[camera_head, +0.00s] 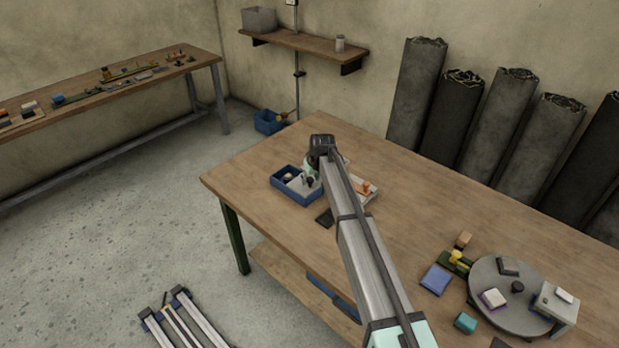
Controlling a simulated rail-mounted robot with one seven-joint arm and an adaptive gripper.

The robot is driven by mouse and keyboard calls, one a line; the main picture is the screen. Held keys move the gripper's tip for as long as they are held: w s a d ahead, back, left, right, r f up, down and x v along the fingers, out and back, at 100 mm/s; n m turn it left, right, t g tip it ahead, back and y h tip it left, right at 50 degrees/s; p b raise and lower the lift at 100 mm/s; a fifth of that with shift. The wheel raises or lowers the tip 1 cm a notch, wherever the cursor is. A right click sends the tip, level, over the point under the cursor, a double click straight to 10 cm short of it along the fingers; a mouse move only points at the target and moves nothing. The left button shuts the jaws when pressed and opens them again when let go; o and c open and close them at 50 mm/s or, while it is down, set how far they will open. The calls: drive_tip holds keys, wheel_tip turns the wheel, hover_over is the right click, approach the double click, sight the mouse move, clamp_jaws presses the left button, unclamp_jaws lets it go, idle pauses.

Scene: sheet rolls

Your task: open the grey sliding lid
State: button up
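My arm reaches across the wooden table, and its end bends down over a blue open-topped tray (284,187) near the table's far left. My gripper (308,181) is small and partly hidden by my arm, at or just above the tray. I cannot tell whether it touches anything. Light grey surface and small dark and round items show inside the tray. I cannot tell for certain which grey part is the sliding lid.
A whitish tray with an orange piece (366,187) lies right of my wrist. A blue square (437,279), a teal block (465,322) and a yellow-topped green item (456,260) lie near the turntable. Dark rolls (497,125) lean on the wall. The table's middle is mostly clear.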

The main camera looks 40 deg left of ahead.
drive_tip(key=shift+r, duration=0.1)
drive_tip(key=v, duration=1.2)
idle(0.4)
